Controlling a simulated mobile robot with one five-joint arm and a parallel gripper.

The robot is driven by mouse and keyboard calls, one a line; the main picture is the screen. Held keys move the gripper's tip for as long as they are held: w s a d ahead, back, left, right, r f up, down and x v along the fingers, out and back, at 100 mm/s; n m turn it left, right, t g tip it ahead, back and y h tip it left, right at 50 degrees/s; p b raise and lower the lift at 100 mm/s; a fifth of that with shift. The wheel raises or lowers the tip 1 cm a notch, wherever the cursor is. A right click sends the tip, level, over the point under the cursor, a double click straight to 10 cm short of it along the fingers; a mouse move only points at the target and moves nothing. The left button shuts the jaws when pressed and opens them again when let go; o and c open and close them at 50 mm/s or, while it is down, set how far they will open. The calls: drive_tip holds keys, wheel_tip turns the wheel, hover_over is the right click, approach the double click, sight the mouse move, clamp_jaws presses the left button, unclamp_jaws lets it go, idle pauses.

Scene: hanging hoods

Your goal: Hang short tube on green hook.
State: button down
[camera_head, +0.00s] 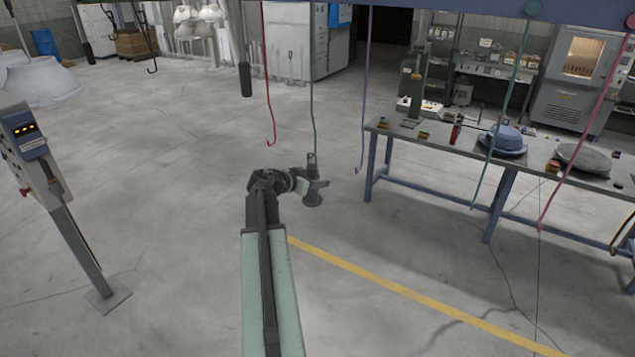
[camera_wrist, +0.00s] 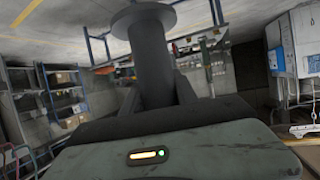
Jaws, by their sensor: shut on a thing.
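The short tube (camera_head: 312,198) is dark grey, with a wide flange at its lower end and a narrow eyelet at its top. My gripper (camera_head: 308,184) is shut around its middle and holds it upright above the floor. In the wrist view the tube (camera_wrist: 150,58) stands between the fingers, its flange at the top edge. The dark green hook (camera_head: 313,90) hangs from the beam, and its lower end meets the tube's eyelet in the picture. The hook's curved tip is not clear there, so I cannot tell whether it passes through the eyelet.
A red hook (camera_head: 267,80) hangs just left and a purple hook (camera_head: 366,90) just right. A teal hook (camera_head: 506,100) and a pink hook (camera_head: 592,115) hang farther right, by a workbench (camera_head: 430,137). A control post (camera_head: 75,220) stands left. Open floor surrounds my arm.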

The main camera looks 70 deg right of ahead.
drive_tip(key=shift+f, duration=0.25)
drive_tip(key=c, duration=0.9)
unclamp_jaws()
drive_tip(key=p+v, duration=0.2)
drive_tip(key=v, duration=0.6)
drive_tip(key=shift+p, duration=0.3)
drive_tip(key=shift+d, duration=0.1)
